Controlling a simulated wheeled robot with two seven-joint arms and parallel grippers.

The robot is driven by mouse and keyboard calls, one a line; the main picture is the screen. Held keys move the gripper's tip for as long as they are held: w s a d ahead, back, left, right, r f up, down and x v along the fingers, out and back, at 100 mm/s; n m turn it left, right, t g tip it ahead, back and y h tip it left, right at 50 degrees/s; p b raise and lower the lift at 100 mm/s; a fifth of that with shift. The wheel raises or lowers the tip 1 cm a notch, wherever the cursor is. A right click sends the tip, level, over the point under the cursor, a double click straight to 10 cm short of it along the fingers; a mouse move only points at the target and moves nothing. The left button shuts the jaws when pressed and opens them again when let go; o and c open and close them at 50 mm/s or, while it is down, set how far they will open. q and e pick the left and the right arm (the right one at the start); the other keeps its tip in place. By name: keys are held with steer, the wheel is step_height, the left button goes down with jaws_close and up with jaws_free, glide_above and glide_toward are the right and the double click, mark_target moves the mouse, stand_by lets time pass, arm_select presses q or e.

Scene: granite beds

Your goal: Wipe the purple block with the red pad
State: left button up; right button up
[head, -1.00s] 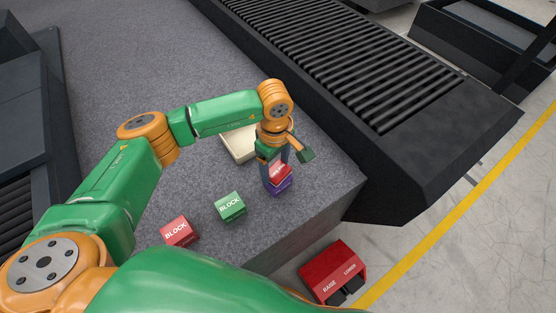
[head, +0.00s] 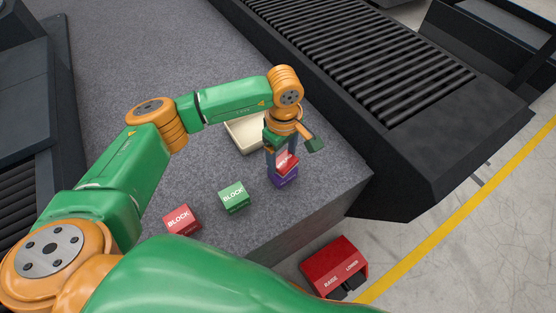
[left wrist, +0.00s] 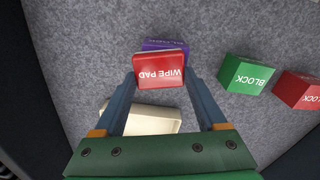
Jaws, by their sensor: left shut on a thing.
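My left gripper (head: 283,162) is shut on the red wipe pad (head: 286,164), with its fingers pointing down. The pad is right at the top of the purple block (head: 284,179), which stands on the granite bed near its front right edge. In the left wrist view the red pad (left wrist: 159,71) sits between my fingertips, lettered "WIPE PAD". The purple block (left wrist: 165,44) shows just beyond it, partly hidden by the pad. I cannot tell if pad and block touch. My right gripper is not in view.
A green block (head: 234,197) and a red block (head: 181,220) stand to the left on the granite bed (head: 130,60). A cream tray (head: 243,136) lies behind my gripper. A red pedal box (head: 334,268) is on the floor. A black ribbed conveyor (head: 400,70) borders the right.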

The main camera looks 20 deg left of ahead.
arm_select(q)
steer(key=shift+w+d, duration=0.1)
steer(key=shift+w, duration=0.15)
steer(key=shift+s, duration=0.1)
steer(key=shift+s, duration=0.15)
steer(key=shift+s+a+p, duration=0.3)
steer(key=shift+s, duration=0.2)
steer(key=shift+s+a+p, duration=0.25)
steer(key=shift+s+p, duration=0.05)
steer(key=shift+s, duration=0.15)
steer(key=shift+w+d+f+b, duration=0.15)
steer(key=shift+w+d+b, duration=0.1)
steer(key=shift+w+b, duration=0.4)
steer(key=shift+w+d+b, duration=0.3)
steer(key=shift+w+b, duration=0.25)
steer(key=shift+w, duration=0.05)
steer(key=shift+r, duration=0.25)
